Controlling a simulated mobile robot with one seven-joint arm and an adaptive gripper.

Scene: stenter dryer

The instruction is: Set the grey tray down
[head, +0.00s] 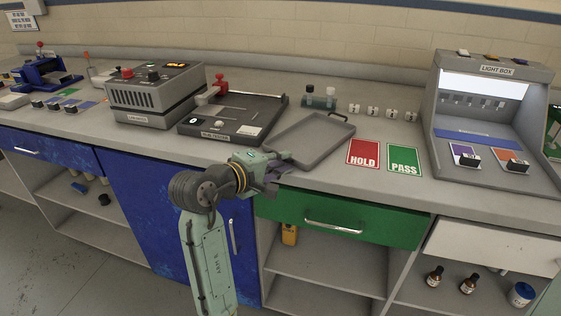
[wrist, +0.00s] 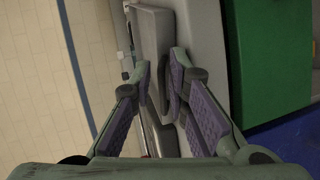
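The grey tray (head: 309,142) is a shallow rectangular tray on the counter, between the dark platform device and the HOLD card. It looks flat on the worktop; any small gap beneath cannot be made out. A dark handle shows at its far end. My gripper (head: 277,167) is at the tray's near-left end, by the counter's front edge, and hides that end. In the wrist view, the purple-padded fingers of my gripper (wrist: 164,72) stand apart, with a dark curved handle (wrist: 164,92) between them, close to the right finger. A gap shows on its left side.
The platform device (head: 232,119) stands close left of the tray. The red HOLD card (head: 363,154) and green PASS card (head: 404,159) lie to its right. Small bottles (head: 319,98) and white tags stand behind. The light box (head: 490,110) is at far right. A green drawer (head: 340,218) is below.

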